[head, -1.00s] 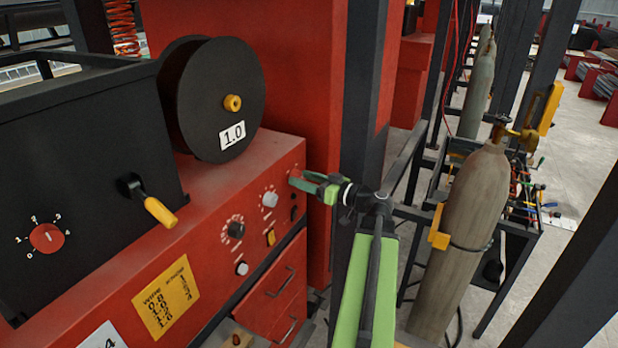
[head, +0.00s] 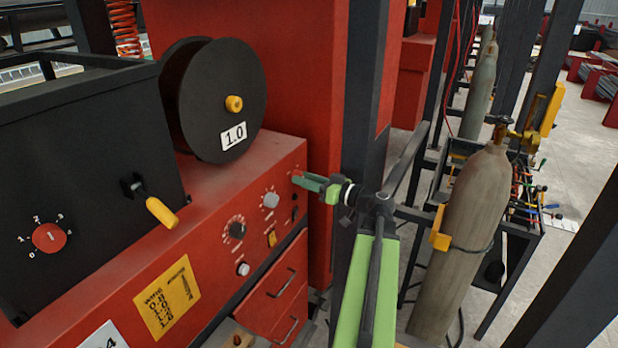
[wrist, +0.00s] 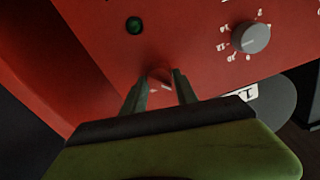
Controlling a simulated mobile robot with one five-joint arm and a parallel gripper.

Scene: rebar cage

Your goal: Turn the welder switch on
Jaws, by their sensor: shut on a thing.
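The welder's red front panel (head: 205,255) fills the left and middle of the head view. My gripper (head: 302,179) is at the panel's upper right corner, its fingers against the panel face. In the wrist view my gripper (wrist: 161,86) has a finger on each side of a small red switch knob (wrist: 160,73) and is shut on it. White marks show beside the knob. In the head view the fingers mostly hide this knob, and its exact turn position cannot be told.
A green lamp (wrist: 134,25) and a grey dial (wrist: 250,37) sit near the fingers. A dark post (head: 360,110) stands close behind my arm. A gas cylinder (head: 470,225) stands to the right.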

